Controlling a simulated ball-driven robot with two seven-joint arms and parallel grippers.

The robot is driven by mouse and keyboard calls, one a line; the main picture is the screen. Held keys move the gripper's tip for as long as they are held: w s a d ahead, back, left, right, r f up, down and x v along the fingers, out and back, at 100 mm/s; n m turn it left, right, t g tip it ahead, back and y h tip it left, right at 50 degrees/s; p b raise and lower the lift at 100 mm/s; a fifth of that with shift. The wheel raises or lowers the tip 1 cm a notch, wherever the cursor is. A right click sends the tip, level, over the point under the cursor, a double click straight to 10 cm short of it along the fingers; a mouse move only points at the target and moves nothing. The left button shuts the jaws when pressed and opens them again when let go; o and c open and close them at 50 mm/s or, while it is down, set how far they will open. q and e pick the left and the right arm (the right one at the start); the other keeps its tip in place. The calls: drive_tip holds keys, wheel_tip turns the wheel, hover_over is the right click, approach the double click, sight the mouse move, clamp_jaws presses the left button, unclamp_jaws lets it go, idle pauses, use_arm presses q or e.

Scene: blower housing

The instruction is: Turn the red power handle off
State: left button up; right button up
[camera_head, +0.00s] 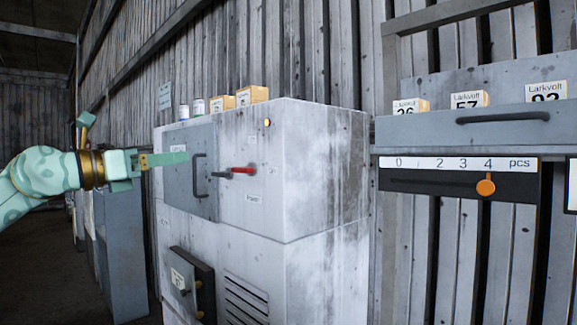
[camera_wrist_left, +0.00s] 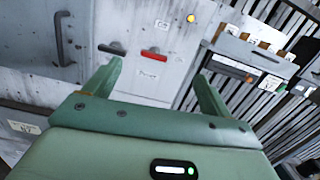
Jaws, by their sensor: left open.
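The red power handle (camera_head: 243,170) sticks out level from the front of the white cabinet (camera_head: 328,160), above a small "Power" label. It also shows in the left wrist view (camera_wrist_left: 154,55), ahead of the fingers and between them. A dark handle (camera_head: 221,174) sits just left of it, near the edge of the grey door (camera_head: 176,165). My left gripper (camera_head: 165,158) is in front of the grey door, left of the red handle and apart from it. Its fingers (camera_wrist_left: 160,85) are open with nothing between them. My right gripper is not in view.
A dark door pull (camera_head: 197,176) stands out from the grey door. A yellow-orange button (camera_head: 267,123) is above the red handle. Boxes (camera_head: 252,94) and cans stand on the cabinet. At right are a drawer (camera_head: 470,125) and a slider panel (camera_head: 460,180) with an orange knob.

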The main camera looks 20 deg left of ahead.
sight(238, 169)
use_arm(q)
drive_tip(key=shift+m+g, duration=0.5)
drive_tip(key=p+x, duration=0.1)
drive_tip(key=x, duration=0.4)
drive_tip(key=f+p+x, duration=0.1)
drive_tip(key=p+x, duration=0.1)
drive_tip(key=x, duration=0.4)
drive_tip(key=f+p+x, duration=0.1)
drive_tip(key=p+x, duration=0.1)
drive_tip(key=x, duration=0.3)
drive_tip(key=shift+w+a+f, duration=0.1)
drive_tip(key=shift+w+f, duration=0.1)
drive_tip(key=shift+w, duration=0.1)
drive_tip(key=shift+a, duration=0.1)
drive_tip(key=c, duration=1)
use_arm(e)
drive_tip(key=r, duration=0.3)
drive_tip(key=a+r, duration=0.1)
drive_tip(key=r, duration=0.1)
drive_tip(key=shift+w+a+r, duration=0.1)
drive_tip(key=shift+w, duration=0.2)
